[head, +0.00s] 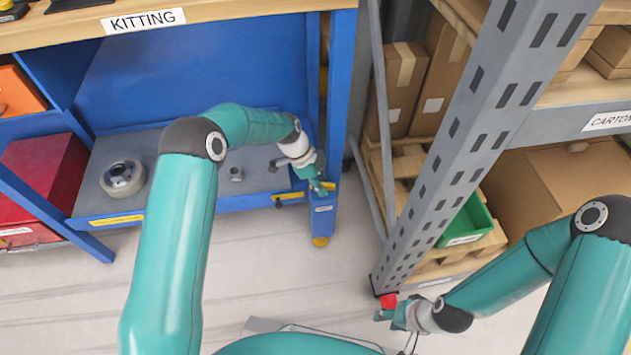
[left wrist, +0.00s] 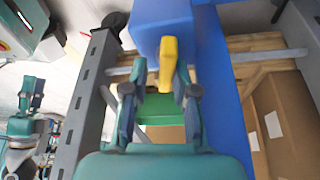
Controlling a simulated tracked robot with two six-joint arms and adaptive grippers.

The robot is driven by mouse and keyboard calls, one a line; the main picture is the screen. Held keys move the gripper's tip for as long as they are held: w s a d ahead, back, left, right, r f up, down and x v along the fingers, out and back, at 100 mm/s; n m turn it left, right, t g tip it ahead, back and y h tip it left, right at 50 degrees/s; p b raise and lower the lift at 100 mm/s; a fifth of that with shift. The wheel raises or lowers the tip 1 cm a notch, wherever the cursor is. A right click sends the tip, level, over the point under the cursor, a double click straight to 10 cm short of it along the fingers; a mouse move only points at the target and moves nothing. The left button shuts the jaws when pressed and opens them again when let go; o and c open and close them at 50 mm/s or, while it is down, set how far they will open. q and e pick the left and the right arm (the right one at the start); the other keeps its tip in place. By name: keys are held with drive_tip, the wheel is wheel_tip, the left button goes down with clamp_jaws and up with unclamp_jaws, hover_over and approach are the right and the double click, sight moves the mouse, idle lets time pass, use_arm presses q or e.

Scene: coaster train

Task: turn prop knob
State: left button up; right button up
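A yellow knob (left wrist: 168,62), which I take to be the prop knob, shows in the left wrist view in front of a blue box-like part. In the head view, a yellow piece (head: 328,186) shows at the blue bench post beside my left gripper (head: 320,187). In the left wrist view, my left gripper (left wrist: 163,78) is open. The knob lies between its fingertips, nearer the right finger; I cannot tell whether they touch.
The blue KITTING bench (head: 340,90) has a grey lower shelf with a white ring-shaped part (head: 123,178). A grey perforated rack post (head: 470,130) stands to the right. Behind it are cartons (head: 405,75) and a green bin (head: 468,222). Floor is clear in front of the bench.

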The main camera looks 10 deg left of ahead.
use_arm(q)
drive_tip(key=shift+o, duration=0.8)
drive_tip(key=shift+s, duration=0.1)
drive_tip(key=shift+w+a+r, duration=0.25)
drive_tip(key=shift+r, duration=0.25)
drive_tip(key=v, duration=1)
drive_tip(key=shift+s+r, duration=0.2)
drive_tip(key=shift+r, duration=0.2)
drive_tip(key=shift+a, duration=0.15)
